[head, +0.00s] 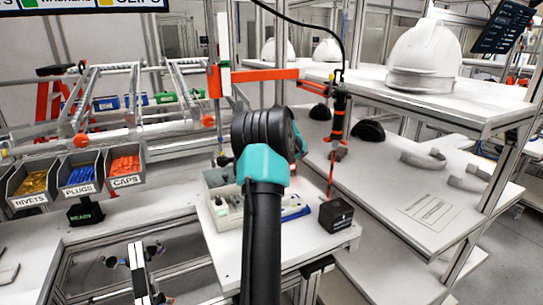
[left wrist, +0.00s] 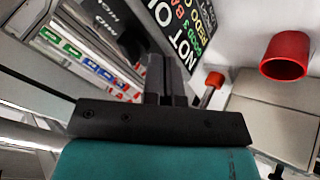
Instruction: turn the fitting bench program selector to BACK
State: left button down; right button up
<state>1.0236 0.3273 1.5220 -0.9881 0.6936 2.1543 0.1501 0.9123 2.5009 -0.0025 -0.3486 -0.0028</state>
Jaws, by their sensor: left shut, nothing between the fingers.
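I cannot make out the program selector or its setting for certain. A small dark box (head: 336,215) with faint marks on top stands on the white bench (head: 336,240), right of my black and teal arm. A small black READY display (head: 85,213) with green letters stands below the bins at left. My left gripper (left wrist: 167,75) shows in the left wrist view, its dark fingers shut and empty. It points at a dark sign (left wrist: 183,30) with white and coloured letters, partly hidden by it. Neither gripper's fingers show in the head view.
Bins of yellow rivets (head: 33,183), blue plugs (head: 81,176) and orange caps (head: 125,165) stand at left. White helmet shells (head: 425,52) sit on the upper right shelf. An orange-collared tool (head: 338,115) hangs behind the bench. A red cylinder (left wrist: 287,55) is right of my left gripper.

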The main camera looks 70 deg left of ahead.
pick_arm(q)
jog(key=d+f+v, duration=0.1)
jog(key=v, duration=1)
jog(key=shift+d, duration=0.35)
jog(key=c, duration=1.8)
grip_release()
jog(key=shift+r, duration=0.1)
jog(key=shift+c, duration=0.2)
